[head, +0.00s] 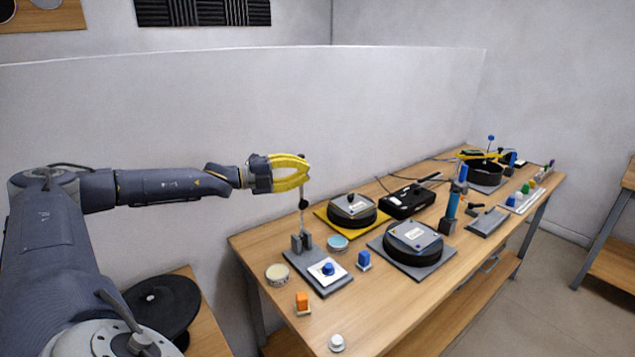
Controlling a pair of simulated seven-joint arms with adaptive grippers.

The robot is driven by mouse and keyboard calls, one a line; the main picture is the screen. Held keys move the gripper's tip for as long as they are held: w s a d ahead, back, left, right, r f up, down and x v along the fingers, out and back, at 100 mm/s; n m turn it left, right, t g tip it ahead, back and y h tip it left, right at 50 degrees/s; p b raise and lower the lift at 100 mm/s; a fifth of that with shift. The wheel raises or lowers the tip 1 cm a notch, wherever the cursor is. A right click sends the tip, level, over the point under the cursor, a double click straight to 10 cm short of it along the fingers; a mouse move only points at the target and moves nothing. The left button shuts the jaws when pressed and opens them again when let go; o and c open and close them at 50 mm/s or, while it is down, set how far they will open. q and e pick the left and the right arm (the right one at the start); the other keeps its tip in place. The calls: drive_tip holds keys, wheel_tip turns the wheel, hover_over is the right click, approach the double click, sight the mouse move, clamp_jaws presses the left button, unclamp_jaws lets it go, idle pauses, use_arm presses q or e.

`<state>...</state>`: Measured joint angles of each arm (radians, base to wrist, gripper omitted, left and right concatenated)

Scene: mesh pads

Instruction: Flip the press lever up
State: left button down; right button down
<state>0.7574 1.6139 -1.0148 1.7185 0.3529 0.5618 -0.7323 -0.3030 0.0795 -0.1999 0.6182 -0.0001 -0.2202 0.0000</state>
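The press (318,272) has a grey base plate at the near left end of the wooden bench. Its lever (303,205) stands roughly upright from a grey bracket, with a dark knob partway along the rod. A white pad with a blue piece (328,268) lies on the plate's front. My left gripper (306,171), with yellow fingers, is at the lever's upper end. The fingers overlap the rod's top in the head view, so contact and finger opening cannot be told. My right gripper is not in view.
Round black devices (413,243) and a black box (409,201) stand farther along the bench. An orange block (302,301), a blue block (364,260), a round tin (277,274) and a white knob (337,343) surround the press. A white partition (200,110) rises behind.

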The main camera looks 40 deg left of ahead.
use_arm(q)
drive_tip(key=shift+n+t, duration=0.5)
drive_tip(key=shift+n, duration=0.4)
drive_tip(key=shift+w+a+r, duration=0.15)
drive_tip(key=shift+w+a, duration=0.05)
drive_tip(key=shift+a, duration=0.9)
drive_tip(key=shift+w+a+r, duration=0.1)
drive_tip(key=shift+w+a, duration=0.1)
drive_tip(key=shift+a, duration=0.9)
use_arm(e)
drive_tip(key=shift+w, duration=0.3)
